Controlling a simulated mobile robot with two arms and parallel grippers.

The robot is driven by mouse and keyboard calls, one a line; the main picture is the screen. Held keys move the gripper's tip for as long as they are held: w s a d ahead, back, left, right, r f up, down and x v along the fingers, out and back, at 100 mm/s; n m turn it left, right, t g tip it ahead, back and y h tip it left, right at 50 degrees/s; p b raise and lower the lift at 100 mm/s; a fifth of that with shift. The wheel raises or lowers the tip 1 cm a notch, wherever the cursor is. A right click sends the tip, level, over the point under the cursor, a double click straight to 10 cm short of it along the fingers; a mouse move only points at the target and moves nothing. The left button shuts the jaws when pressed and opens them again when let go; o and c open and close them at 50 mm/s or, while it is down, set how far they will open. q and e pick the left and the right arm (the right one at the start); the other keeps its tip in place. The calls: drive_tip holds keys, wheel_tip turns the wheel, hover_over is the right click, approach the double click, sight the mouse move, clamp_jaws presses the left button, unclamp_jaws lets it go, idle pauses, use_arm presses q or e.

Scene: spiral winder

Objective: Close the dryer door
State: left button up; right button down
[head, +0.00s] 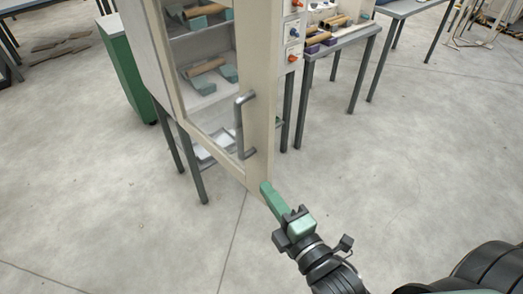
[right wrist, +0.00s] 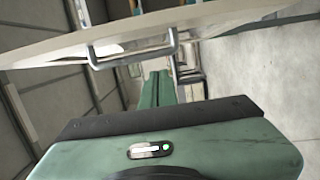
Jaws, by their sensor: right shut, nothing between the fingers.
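The dryer door (head: 259,95) is a cream-framed glass panel with a grey bar handle (head: 239,125). It stands partly open, its free lower corner swung out toward me, away from the control panel. My right gripper (head: 266,187) is shut and empty, its green fingers right by that lower corner, below the handle. I cannot tell whether they touch the door. In the right wrist view, the fingers (right wrist: 156,82) point toward the door edge (right wrist: 230,22), and the handle (right wrist: 130,50) shows above them. My left gripper is out of view.
Through the glass, rolls on green holders (head: 207,68) sit on dryer shelves. A control panel (head: 292,30) with orange knobs is right of the door. A grey-legged table (head: 345,42) stands behind right, a green cabinet (head: 122,60) at left. The floor in front is clear.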

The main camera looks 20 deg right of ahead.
sight(261, 150)
drive_tip(key=w+p, duration=0.1)
drive_tip(key=w, duration=0.2)
drive_tip(key=w+a+r+p, duration=0.1)
drive_tip(key=w, duration=0.2)
drive_tip(key=w+r+p, duration=0.1)
drive_tip(key=w, duration=0.3)
drive_tip(key=shift+a, duration=0.25)
drive_tip(key=shift+w+d+f+p, duration=0.1)
drive_tip(key=shift+w+d+p, duration=0.15)
drive_tip(key=shift+d, duration=0.4)
drive_tip(key=shift+w+d+f+p, duration=0.1)
drive_tip(key=shift+w+d+p, duration=0.1)
drive_tip(key=shift+d, duration=0.4)
drive_tip(key=shift+w+d+f+p, duration=0.1)
drive_tip(key=shift+w+d+p, duration=0.15)
drive_tip(key=shift+d, duration=0.4)
